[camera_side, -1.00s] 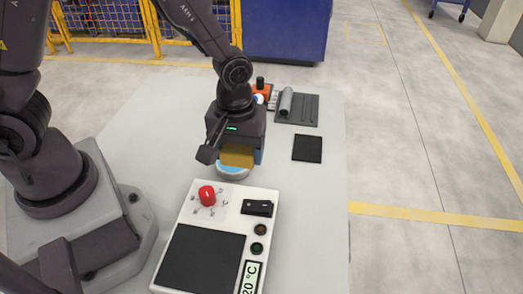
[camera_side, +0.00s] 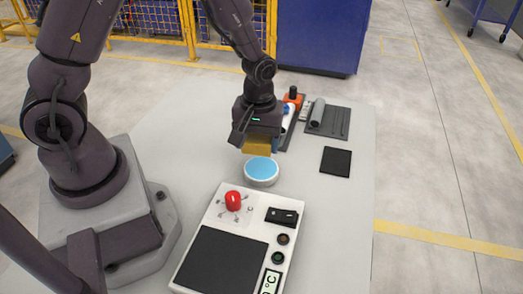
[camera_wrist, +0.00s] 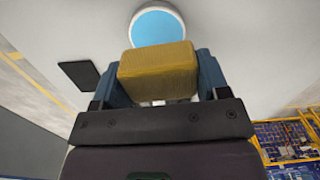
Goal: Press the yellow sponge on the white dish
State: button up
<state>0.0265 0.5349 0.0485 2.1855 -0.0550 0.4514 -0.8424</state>
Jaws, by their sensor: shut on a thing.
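The yellow sponge (camera_side: 257,146) is held between the fingers of my gripper (camera_side: 260,142). In the wrist view the sponge (camera_wrist: 158,70) sits between the two blue-grey fingers of my gripper (camera_wrist: 160,80). The white dish (camera_side: 262,181) with a blue inside stands on the table in front of the sponge in the side view. In the wrist view the dish (camera_wrist: 158,8) shows beyond the sponge, cut by the top edge. The sponge appears apart from the dish, behind it in the side view; its exact height is hard to tell.
A white control panel (camera_side: 258,218) with a red knob (camera_side: 233,201) stands in front of the dish. A black square pad (camera_side: 336,161) lies to the right. A grey holder with a pipe (camera_side: 316,114) and an orange-black item (camera_side: 293,99) are behind. The table between is clear.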

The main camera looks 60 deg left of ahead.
aim_at(261, 168)
jog(key=shift+w+a+f+m, duration=0.3)
jog(key=shift+w+a, duration=0.15)
jog(key=shift+a, duration=0.1)
jog(key=shift+w+d+m, duration=0.1)
jog(key=shift+w+m, duration=0.1)
jog(key=shift+m, duration=0.1)
jog(key=shift+f, duration=2.9)
jog(key=shift+f, duration=0.55)
jog(key=shift+r, duration=3.55)
